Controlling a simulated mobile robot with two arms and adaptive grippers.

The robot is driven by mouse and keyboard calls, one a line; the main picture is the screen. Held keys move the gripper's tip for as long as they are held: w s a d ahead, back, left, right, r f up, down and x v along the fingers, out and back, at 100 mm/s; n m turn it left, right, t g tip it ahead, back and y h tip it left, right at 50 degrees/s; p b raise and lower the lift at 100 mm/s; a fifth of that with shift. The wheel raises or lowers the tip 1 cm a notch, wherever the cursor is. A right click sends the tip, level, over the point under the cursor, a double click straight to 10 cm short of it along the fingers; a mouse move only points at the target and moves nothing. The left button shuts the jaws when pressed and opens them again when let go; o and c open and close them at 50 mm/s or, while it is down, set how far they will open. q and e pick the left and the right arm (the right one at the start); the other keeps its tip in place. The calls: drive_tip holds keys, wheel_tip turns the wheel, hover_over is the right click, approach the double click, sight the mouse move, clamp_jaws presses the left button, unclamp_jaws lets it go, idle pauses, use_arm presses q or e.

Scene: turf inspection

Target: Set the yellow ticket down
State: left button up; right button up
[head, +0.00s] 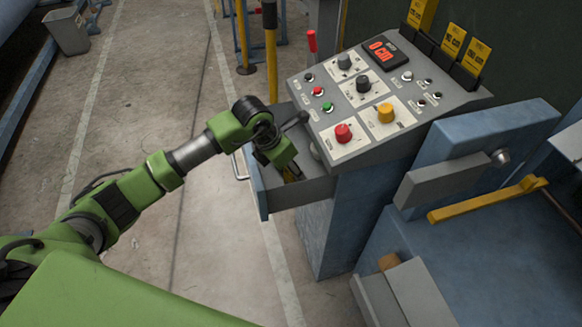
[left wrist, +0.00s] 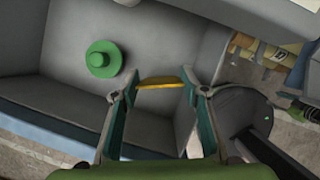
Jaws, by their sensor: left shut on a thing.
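My left gripper (head: 291,171) reaches down into the open grey drawer (head: 305,192) on the side of the control console. In the left wrist view the gripper (left wrist: 160,92) is shut on the yellow ticket (left wrist: 162,83), which shows as a thin strip between the fingertips. My right gripper is not in view.
A round green piece (left wrist: 103,58) sits in the drawer, left of the ticket. The console panel (head: 362,105) with knobs and buttons stands beside the drawer. Several yellow cards (head: 453,42) stand in slots at its back. The floor (head: 215,235) left of the drawer is free.

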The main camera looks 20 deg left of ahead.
use_arm(q)
drive_tip(key=o, duration=0.5)
drive_tip(key=shift+r, duration=0.25)
drive_tip(key=shift+b+v, duration=0.6)
drive_tip(key=shift+v, duration=5.3)
